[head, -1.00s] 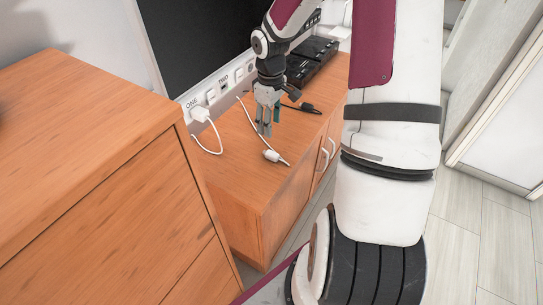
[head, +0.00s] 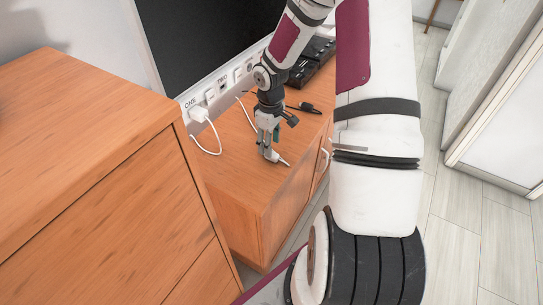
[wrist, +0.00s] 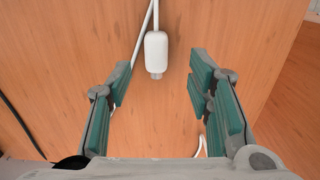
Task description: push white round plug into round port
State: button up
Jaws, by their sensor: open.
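The white plug (wrist: 156,48) lies on the wooden cabinet top, just beyond my fingertips in the wrist view. Its cord runs up from it and its grey metal end points toward my palm. In the head view the plug (head: 275,157) is partly hidden by my fingers. My gripper (head: 268,150) points down over it, and in the wrist view my gripper (wrist: 158,80) is open, with green-padded fingers either side of the plug's line and nothing between them. The socket strip (head: 223,88) on the wall carries ports labelled ONE and TWO; the port shapes are too small to tell clearly.
Another white plug (head: 199,114) sits in the strip by ONE, its cord looping onto the cabinet (head: 230,150). A black cable end (head: 309,107) and a black device (head: 312,65) lie behind. A taller wooden dresser (head: 90,150) stands at left.

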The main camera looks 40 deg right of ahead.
jog(key=f, duration=0.5)
jog(key=shift+d+f, duration=0.1)
jog(key=shift+d, duration=0.15)
jog(key=shift+c, duration=0.6)
grip_shut()
